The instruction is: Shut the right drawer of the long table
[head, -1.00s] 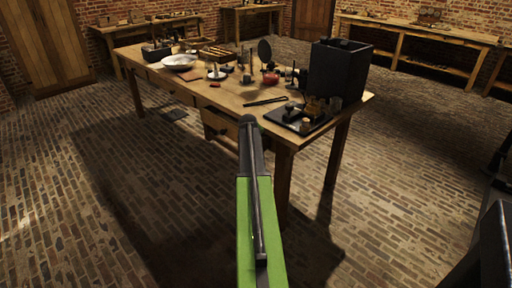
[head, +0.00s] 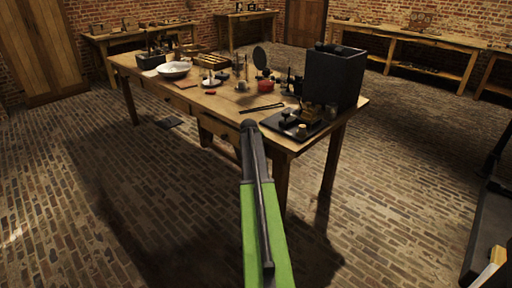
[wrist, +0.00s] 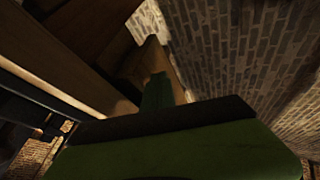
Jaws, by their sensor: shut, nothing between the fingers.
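The long wooden table (head: 222,104) runs from the left back to the right front in the head view. Its right drawer (head: 219,129) is on the long side facing me, partly behind my arm. It appears to stand out a little from the table; how far is hard to tell. My green arm reaches up to this side, and the gripper's fingertips are hidden in the head view. In the wrist view my gripper (wrist: 157,92) is shut and empty, close to a wooden panel (wrist: 146,68) that looks like the drawer. Whether they touch is unclear.
A black box (head: 336,76), a dark tray with apparatus (head: 296,126), a white bowl (head: 173,69) and several small items stand on the table. A table leg (head: 281,184) stands right of my arm.

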